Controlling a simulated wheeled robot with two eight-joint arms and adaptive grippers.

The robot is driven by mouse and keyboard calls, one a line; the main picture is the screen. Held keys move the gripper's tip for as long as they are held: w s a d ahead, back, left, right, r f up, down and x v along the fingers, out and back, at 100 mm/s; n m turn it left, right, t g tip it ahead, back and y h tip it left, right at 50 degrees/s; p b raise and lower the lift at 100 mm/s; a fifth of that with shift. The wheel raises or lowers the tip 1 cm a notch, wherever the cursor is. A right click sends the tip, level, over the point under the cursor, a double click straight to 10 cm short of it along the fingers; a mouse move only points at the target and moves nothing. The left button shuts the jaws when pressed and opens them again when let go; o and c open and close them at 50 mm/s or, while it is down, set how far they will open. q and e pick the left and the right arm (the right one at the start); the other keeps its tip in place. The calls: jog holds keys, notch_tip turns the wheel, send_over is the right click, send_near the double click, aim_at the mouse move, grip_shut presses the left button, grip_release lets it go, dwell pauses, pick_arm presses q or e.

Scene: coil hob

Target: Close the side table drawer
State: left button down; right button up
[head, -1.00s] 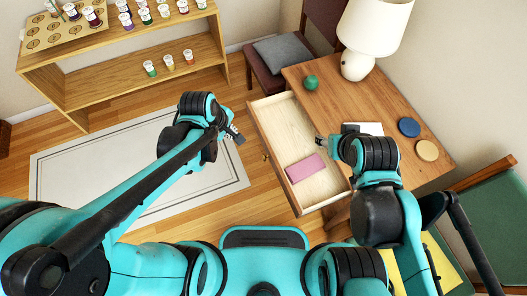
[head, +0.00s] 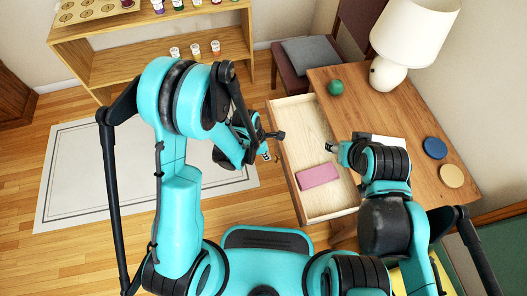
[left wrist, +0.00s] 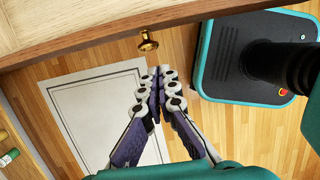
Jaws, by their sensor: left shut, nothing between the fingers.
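The side table (head: 393,107) is at the right in the head view. Its pale wooden drawer (head: 296,124) is pulled out to the left, with a pink block (head: 317,176) lying inside. My left gripper (head: 275,145) is at the outer side of the drawer front. In the left wrist view its fingers (left wrist: 161,76) are shut and empty, just below the brass knob (left wrist: 149,42) on the drawer front (left wrist: 95,45); contact cannot be made out. My right gripper (head: 333,148) is over the drawer's inner end near the tabletop edge; its fingers are too small to judge.
A green ball (head: 336,87), a lamp (head: 405,35), and blue (head: 435,148) and tan (head: 452,176) discs stand on the tabletop. A chair (head: 310,62) is behind the table. A shelf (head: 135,62) with small jars is at the back left. The rug (head: 75,180) is clear.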

aim_at(275, 162)
pick_arm(q)
jog(key=d+f, duration=0.1)
jog(key=w+d+f, duration=0.1)
jog(key=d, duration=0.1)
jog(key=shift+d+f+p, duration=0.1)
jog(key=shift+d+p, duration=0.2)
jog(key=shift+p, duration=0.05)
jog(key=shift+w+d, duration=0.2)
jog(key=shift+d, duration=0.15)
